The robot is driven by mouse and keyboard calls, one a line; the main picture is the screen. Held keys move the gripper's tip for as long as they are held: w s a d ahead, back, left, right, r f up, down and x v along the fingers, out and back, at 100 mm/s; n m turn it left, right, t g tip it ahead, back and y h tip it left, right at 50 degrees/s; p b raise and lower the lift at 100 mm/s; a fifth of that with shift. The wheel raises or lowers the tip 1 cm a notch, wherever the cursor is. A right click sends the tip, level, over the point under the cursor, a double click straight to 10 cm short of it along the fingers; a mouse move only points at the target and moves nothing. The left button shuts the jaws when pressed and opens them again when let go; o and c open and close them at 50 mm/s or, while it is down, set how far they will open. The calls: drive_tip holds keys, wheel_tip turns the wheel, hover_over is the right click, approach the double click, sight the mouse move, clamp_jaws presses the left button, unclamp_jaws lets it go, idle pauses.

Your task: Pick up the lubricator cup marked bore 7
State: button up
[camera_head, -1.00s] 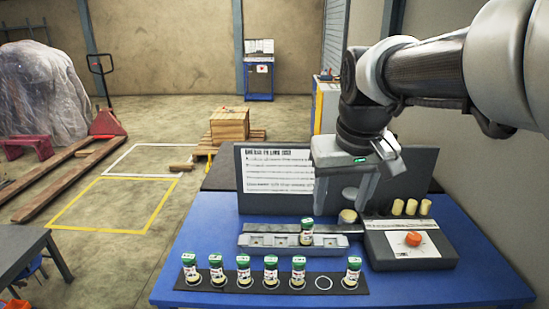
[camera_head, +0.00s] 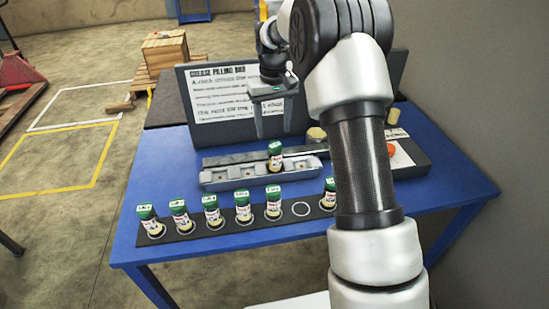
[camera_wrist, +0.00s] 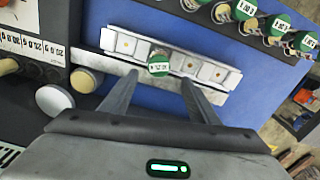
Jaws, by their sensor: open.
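Several lubricator cups with green lids and white labels are in view, and I cannot read which is marked bore 7. One cup (camera_head: 275,157) stands upright in a grey tray (camera_head: 221,181); its lid also shows in the wrist view (camera_wrist: 159,67). The other cups stand in a row on a black strip (camera_head: 190,237), such as one near the middle (camera_head: 243,207). The rightmost one (camera_head: 328,197) is partly hidden by my arm. My gripper (camera_head: 273,132) is open and empty, pointing down above and behind the tray. In the wrist view, the tray cup appears between and beyond my fingertips (camera_wrist: 159,78).
The strip has one empty ring (camera_head: 301,208). A board with printed text (camera_head: 220,95) stands behind the tray. A dark box with an orange button (camera_head: 391,150) is at the right, partly behind my arm. The blue table's left part (camera_head: 160,165) is clear.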

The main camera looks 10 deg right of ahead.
sight(274, 144)
wheel_tip(274, 144, down, 7)
drive_tip(key=shift+f, duration=0.1)
drive_tip(key=shift+s+d+f+b, duration=0.15)
drive_tip(key=shift+f+b, duration=0.05)
drive_tip(key=shift+f, duration=1.15)
drive_tip(key=shift+s+d+f+b, duration=0.1)
drive_tip(key=shift+s+f+b, duration=0.1)
drive_tip(key=shift+f, duration=1.15)
